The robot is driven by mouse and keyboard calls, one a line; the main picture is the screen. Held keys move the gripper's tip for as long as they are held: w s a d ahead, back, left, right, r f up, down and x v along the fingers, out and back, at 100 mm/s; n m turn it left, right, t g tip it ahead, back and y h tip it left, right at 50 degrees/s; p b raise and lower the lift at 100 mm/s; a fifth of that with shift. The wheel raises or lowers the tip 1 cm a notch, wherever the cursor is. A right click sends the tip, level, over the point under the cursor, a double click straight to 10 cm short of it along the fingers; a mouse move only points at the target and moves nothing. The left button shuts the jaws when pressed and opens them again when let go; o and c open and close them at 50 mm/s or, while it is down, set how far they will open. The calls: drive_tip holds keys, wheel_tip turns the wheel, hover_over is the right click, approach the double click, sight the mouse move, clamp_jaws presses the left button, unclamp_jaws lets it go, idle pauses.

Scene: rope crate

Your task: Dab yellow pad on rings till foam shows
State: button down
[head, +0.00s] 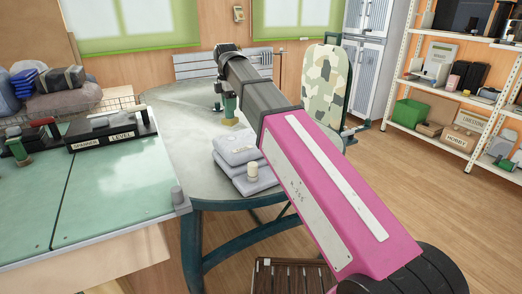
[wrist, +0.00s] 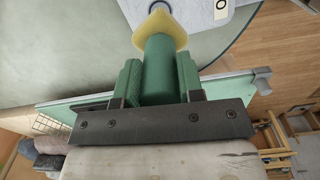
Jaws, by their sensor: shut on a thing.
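My gripper (wrist: 158,82) is shut on the green handle (wrist: 158,62) of the yellow pad (wrist: 160,30). In the wrist view the pad flares out from the end of the handle. A small pale grey round thing shows at the pad's far end, cut by the picture edge; I cannot tell whether the pad touches it. In the head view my gripper (head: 228,104) is over the far part of the round table (head: 175,112), with the yellow pad (head: 230,121) low by the tabletop. I cannot make out rings or foam.
A camouflage-patterned board (head: 327,85) stands behind my arm.

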drive_tip(key=w+d+r, duration=0.1)
drive_tip(key=w+d, duration=0.5)
drive_tip(key=d, duration=0.3)
drive_tip(key=shift+w+r, duration=0.15)
drive_tip(key=shift+r, duration=0.2)
drive_tip(key=shift+f, duration=0.1)
drive_tip(key=shift+f, duration=3.45)
drive_tip(key=shift+f, duration=0.85)
wheel_tip(320, 180, up, 7)
idle(0.9)
